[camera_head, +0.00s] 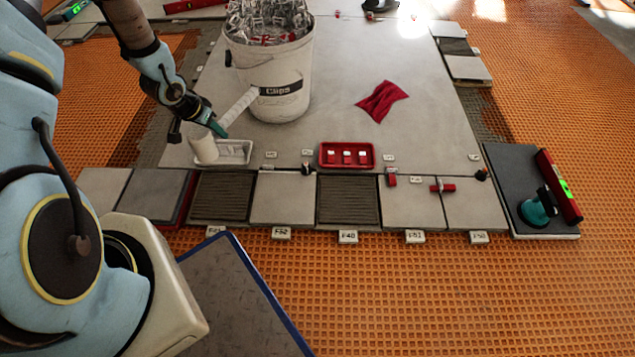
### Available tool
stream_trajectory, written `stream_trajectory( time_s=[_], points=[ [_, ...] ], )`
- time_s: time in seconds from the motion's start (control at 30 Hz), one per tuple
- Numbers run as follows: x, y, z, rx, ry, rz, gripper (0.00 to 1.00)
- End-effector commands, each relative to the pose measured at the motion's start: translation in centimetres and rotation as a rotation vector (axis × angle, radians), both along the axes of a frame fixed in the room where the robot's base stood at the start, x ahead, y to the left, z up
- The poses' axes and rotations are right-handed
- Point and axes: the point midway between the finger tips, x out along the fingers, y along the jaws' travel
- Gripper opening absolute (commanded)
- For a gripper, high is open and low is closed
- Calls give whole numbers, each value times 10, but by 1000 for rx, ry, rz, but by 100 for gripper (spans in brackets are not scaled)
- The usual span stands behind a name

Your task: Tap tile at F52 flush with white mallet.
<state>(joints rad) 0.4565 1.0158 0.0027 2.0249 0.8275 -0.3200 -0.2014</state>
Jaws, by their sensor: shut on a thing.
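The white mallet shows a pale head (203,147) at lower left and a pale handle (241,106) rising to the right, in front of the bucket. My gripper (217,129) is shut on the handle close to the head. The head is over or in the left end of a white tray (238,152); I cannot tell if they touch. The light grey tile at F52 (281,200) lies to the right and nearer, behind its label (281,234). A small dark piece (306,168) is at its back right corner. Its height against its neighbours is not clear.
A white bucket of clips (270,85) stands behind the mallet. A red tray (347,156) and a red cloth (382,101) lie on the tiles. Bare ribbed adhesive beds (222,198) flank F52. A dark slab (532,170) holds a level (560,186) and suction cup (537,208).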

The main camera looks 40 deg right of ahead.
Motion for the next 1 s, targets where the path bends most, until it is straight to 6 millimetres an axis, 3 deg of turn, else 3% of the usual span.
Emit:
stream_trajectory(
  time_s=[0.03, 0.1, 0.3, 0.5, 0.6, 0.77, 1.0],
  points=[
    [-18, -24, -10, 1, 2, -103, 0],
    [-43, -52, -24, 2, 2, -245, 0],
    [-125, -116, -60, 3, 2, -643, 0],
    [-203, -151, -89, 3, 0, -970, 0],
    [-229, -158, -99, 1, 1, -1074, 0],
    [-250, -162, -106, 1, -1, -1156, 0],
    [-252, -162, -119, 0, -1, -1166, 0]
  ],
)
